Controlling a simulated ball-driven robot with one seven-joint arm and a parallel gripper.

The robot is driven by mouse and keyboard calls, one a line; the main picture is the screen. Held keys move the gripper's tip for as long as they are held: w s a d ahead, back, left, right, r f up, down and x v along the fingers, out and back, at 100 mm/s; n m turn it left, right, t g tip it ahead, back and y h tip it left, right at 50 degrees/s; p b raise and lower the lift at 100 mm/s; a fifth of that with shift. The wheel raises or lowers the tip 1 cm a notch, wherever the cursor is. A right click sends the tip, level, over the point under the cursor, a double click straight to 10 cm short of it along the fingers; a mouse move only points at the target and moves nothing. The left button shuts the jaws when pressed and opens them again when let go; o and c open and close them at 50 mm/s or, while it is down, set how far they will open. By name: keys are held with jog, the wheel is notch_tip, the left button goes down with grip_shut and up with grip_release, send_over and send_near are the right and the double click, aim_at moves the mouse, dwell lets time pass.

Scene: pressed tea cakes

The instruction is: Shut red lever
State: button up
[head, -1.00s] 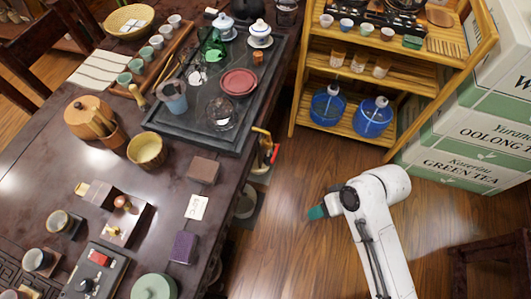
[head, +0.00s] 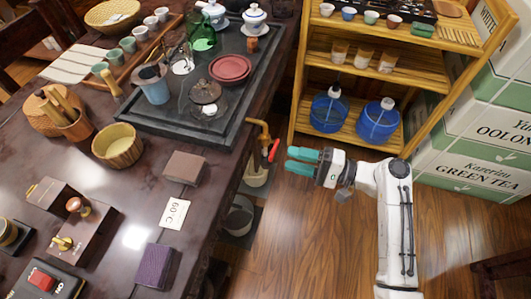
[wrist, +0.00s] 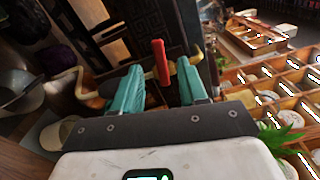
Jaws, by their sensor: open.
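The red lever (head: 273,150) sits on a brass tap (head: 263,132) at the right edge of the dark table, above a pale bucket.
The dark table (head: 215,165) fills the left, with a tea tray (head: 180,125) near its edge. A bamboo shelf (head: 365,60) with blue water jugs stands behind my arm. Green-and-white tea boxes (head: 480,165) stack at right. Wooden floor is clear below.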

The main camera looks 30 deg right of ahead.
aim_at(274, 150)
jog(key=x, duration=0.8)
jog(key=shift+w+a+f, duration=0.1)
jog(key=shift+c, duration=0.2)
jog(key=shift+f, duration=0.1)
grip_shut()
